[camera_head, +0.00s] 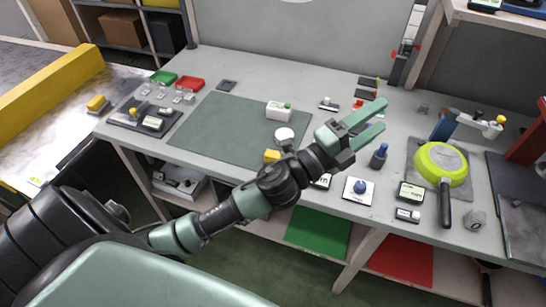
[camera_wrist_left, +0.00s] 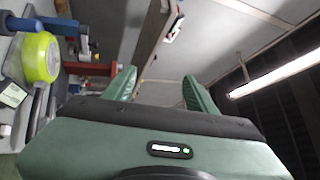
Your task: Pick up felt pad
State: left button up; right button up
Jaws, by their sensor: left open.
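My left gripper (camera_head: 380,116) is open and empty, raised over the right half of the grey workbench (camera_head: 320,80). Its two green fingers also show apart in the left wrist view (camera_wrist_left: 160,78), with nothing between them. No label marks the felt pad. A small flat dark grey square (camera_head: 227,86) behind the green mat may be it, well left of the gripper. Several small flat red and black pieces (camera_head: 361,103) lie behind the gripper and could also include it. My right gripper is not in view.
A yellow-green pan (camera_head: 441,164) lies at the right, also at the left of the wrist view (camera_wrist_left: 41,57). A white box (camera_head: 279,111) stands on the green mat (camera_head: 225,128). Red (camera_head: 190,83) and green (camera_head: 163,77) trays stand at the back left. A conveyor (camera_head: 40,140) runs at left.

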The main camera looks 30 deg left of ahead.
pick_arm(q)
jog(key=s+d+r+m+g+h, duration=0.1)
jog(key=d+r+m+g+h, duration=0.1)
jog(key=d+m+g+h, duration=0.5)
jog(key=m+g+y, duration=1.1)
jog(key=m+y, duration=0.2)
jog(key=m, duration=0.8)
send_over(271, 153)
jog(key=d, duration=0.9)
jog(key=f, duration=1.8)
jog(key=shift+w+a, duration=0.2)
jog(key=shift+w, duration=0.2)
jog(key=a+y, duration=0.1)
jog(key=a, duration=0.1)
jog(key=a+y, duration=0.1)
jog(key=a, duration=0.2)
jog(key=a+r+g+y, duration=0.1)
jog(key=a, duration=0.2)
jog(key=shift+s, duration=0.35)
jog(key=f, duration=0.2)
jog(key=f+p, duration=0.1)
jog(key=f, duration=0.1)
jog(key=f+p, duration=0.1)
jog(key=f, duration=0.2)
jog(key=shift+s+a, duration=0.1)
jog(key=shift+a, duration=0.2)
jog(key=shift+f, duration=0.2)
grip_shut()
